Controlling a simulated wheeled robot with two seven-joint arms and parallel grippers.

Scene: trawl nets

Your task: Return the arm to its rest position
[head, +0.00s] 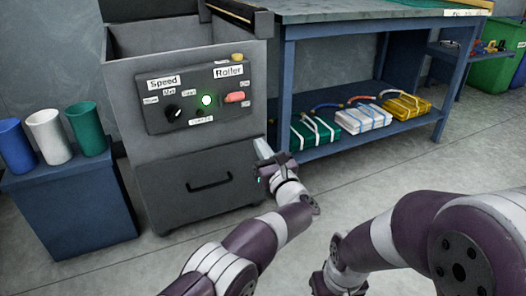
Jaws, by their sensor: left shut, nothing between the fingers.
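My left arm comes in from the bottom and reaches up to my left gripper (268,158), which is shut and empty. In the picture the gripper lies at the right edge of the grey machine cabinet (190,180), below the control panel (195,98) and right of the drawer handle (209,182). I cannot tell whether it touches the cabinet. My other arm shows at the lower right, folded, and its gripper is not in view.
A blue workbench (350,15) stands right of the cabinet, with green, white and yellow bundles on its lower shelf. Blue, white (48,137) and green cups stand on a blue stand (75,212) at left. The grey floor (425,160) is clear at right.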

